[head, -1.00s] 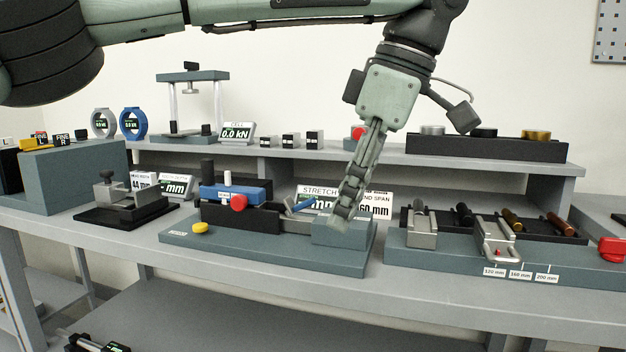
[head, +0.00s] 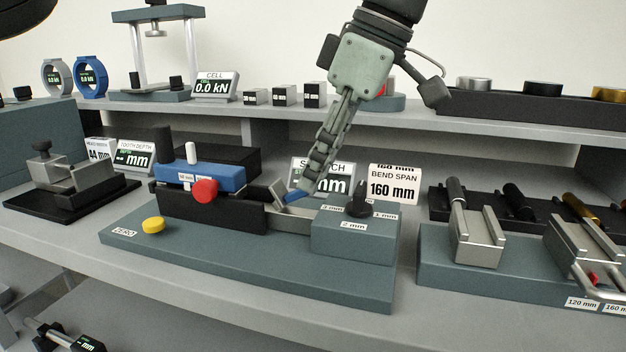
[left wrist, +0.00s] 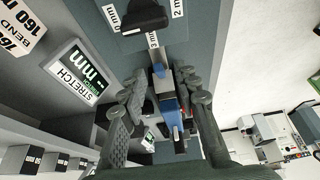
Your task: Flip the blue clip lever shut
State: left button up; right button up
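The blue clip lever (head: 295,196) is tilted up beside a small upright grey plate on the stretch rig (head: 250,255). It stands between the rig's blue block (head: 212,175) and the slate block with the black knob (head: 358,206). My left gripper (head: 308,183) points down from above, its fingertips at the lever's raised end; they hide part of it, and I cannot tell if they touch. In the left wrist view my left gripper (left wrist: 161,82) has its fingers spread, with blue parts of the rig seen between them. My right gripper is out of view.
A red knob (head: 205,190) and yellow button (head: 153,224) are on the rig's left part. The stretch display (head: 322,176) and bend span sign (head: 393,184) stand close behind. A fixture with metal rollers (head: 478,240) stands to the right.

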pick_arm(q)
jog(key=shift+x, duration=1.25)
grip_shut()
